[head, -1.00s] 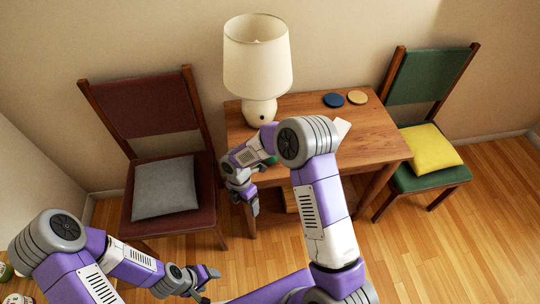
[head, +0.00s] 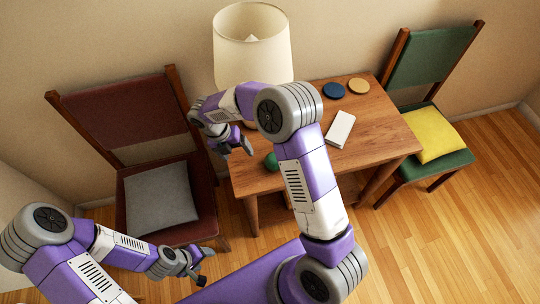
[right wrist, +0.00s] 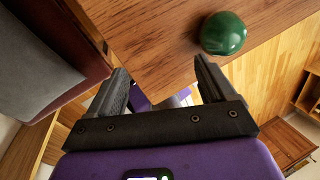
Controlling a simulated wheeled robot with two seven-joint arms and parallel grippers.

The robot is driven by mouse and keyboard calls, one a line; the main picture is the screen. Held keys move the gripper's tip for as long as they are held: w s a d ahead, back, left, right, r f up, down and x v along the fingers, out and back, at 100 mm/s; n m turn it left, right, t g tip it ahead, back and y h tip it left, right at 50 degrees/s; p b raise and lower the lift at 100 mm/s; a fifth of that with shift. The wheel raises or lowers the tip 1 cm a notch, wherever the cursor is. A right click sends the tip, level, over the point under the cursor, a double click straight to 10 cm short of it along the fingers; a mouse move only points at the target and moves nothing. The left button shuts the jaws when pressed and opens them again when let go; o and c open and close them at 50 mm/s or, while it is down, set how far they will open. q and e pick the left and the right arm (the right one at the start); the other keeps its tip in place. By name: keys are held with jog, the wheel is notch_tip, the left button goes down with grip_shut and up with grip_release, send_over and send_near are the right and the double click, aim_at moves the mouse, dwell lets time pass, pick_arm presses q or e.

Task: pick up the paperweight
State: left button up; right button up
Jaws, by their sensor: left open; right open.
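The paperweight looks like a small glossy green ball (head: 271,160). It sits near the table's front left part, partly beside my right arm in the head view. In the right wrist view the green ball (right wrist: 223,33) is fully visible, beyond and to the right of the jaws. My right gripper (head: 236,146) is open and empty, above the table's left edge and left of the ball, not touching it. It also shows open in the right wrist view (right wrist: 160,72). My left gripper (head: 199,268) is open and empty, low beside the red chair.
A red chair (head: 190,170) stands left, a green chair (head: 440,60) right. Floor at the right is clear.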

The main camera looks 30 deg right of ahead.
aim_at(271, 157)
jog(key=s+d, duration=0.1)
jog(key=d, duration=0.1)
jog(key=s+d+b, duration=0.1)
jog(key=s+d, duration=0.1)
jog(key=d, duration=0.1)
jog(key=s+d, duration=0.1)
jog(key=d, duration=0.2)
jog(key=shift+s+b, duration=0.25)
jog(key=shift+b, duration=0.1)
jog(key=b+x, duration=0.1)
jog(key=x, duration=0.1)
jog(key=b+x, duration=0.1)
jog(key=x, duration=0.2)
jog(key=shift+s+d, duration=0.2)
jog(key=shift+d, duration=0.25)
jog(key=c, duration=1.2)
